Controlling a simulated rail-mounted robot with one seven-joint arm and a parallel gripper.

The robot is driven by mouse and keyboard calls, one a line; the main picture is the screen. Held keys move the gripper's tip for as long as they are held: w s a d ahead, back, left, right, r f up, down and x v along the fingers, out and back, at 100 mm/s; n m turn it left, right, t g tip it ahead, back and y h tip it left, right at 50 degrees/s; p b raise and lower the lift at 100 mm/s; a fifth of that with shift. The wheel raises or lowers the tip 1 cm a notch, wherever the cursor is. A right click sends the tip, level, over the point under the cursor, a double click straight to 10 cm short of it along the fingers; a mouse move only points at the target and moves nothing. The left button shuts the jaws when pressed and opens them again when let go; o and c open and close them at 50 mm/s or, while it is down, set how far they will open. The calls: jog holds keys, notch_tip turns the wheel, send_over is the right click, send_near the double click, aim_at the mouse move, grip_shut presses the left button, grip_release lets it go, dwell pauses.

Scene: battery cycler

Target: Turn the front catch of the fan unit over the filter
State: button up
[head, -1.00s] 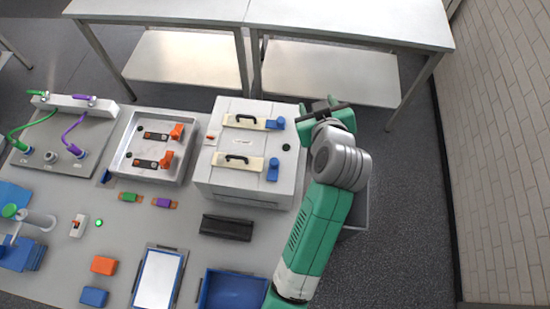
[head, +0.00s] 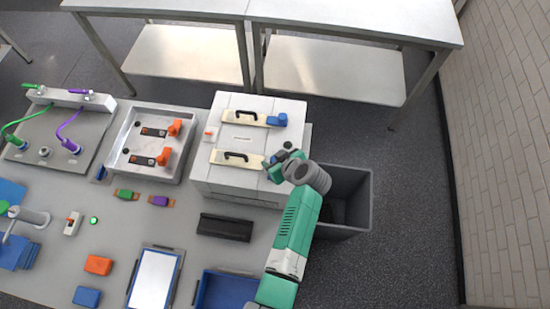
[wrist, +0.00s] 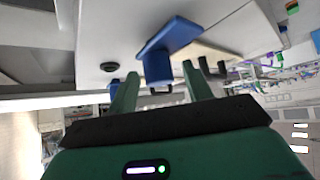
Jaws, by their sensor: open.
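The fan unit (head: 222,176) is a white box in the head view, with two cream filter strips with black handles on top. The front filter (head: 218,156) lies nearer me. The front blue catch is mostly hidden by my gripper in the head view. In the wrist view the blue catch (wrist: 168,45) shows at the filter's end, its tab pointing down between my fingers. My gripper (head: 270,168) is open at the unit's front right top; its fingers (wrist: 160,88) stand either side of the tab, contact unclear. The rear blue catch (head: 278,120) sits at the rear filter's right end.
A grey open bin (head: 362,205) stands right of the unit, under my arm. A metal tray (head: 117,163) with orange catches is to the left. A black block (head: 225,228) and a blue bin (head: 228,290) lie in front.

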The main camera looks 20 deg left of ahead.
jog(key=shift+a+f, duration=0.1)
jog(key=shift+f, duration=0.05)
jog(key=c, duration=1)
